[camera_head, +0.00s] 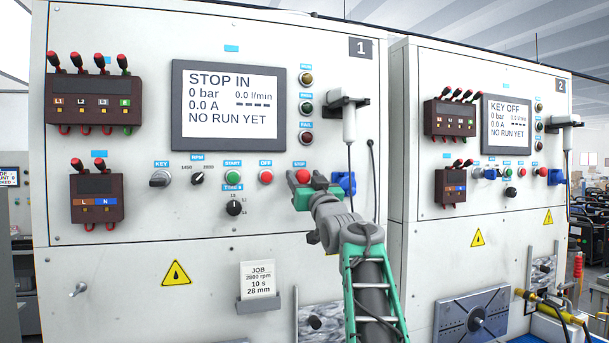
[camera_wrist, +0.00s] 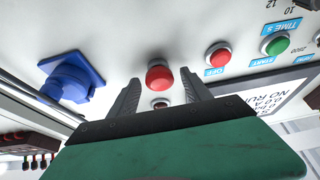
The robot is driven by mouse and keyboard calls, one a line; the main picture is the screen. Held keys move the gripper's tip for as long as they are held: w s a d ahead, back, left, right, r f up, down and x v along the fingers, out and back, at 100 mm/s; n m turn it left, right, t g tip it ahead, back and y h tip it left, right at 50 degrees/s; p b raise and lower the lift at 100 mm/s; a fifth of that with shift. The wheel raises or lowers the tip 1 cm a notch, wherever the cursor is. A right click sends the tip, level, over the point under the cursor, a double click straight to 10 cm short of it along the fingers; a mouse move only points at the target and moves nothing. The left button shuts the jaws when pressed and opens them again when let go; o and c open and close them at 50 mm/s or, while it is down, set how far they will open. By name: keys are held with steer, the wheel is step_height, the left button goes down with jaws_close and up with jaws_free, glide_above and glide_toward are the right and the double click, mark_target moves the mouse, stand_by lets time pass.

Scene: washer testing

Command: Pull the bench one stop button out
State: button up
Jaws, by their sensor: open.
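Bench one (camera_head: 120,250) carries a red stop button (camera_head: 302,176) at the right end of its row of controls, and its display (camera_head: 225,105) reads "STOP IN". My gripper (camera_head: 306,182) is in front of this button and partly covers it in the head view. In the wrist view the mushroom-shaped red button (camera_wrist: 159,77) sits between the two dark fingers of my gripper (camera_wrist: 160,80). The fingers are apart, one on each side, with gaps visible. How far their tips are from the panel is hard to tell.
A red OFF button (camera_head: 266,176) and green START button (camera_head: 232,176) are left of the stop button. A blue socket (camera_head: 343,182) is close on its right. A white handset (camera_head: 348,118) hangs above with its cable running down. Bench two (camera_head: 409,240) stands at right.

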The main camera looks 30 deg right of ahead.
jaws_close()
stand_by(0.5)
steer(key=shift+s, duration=0.1)
stand_by(0.8)
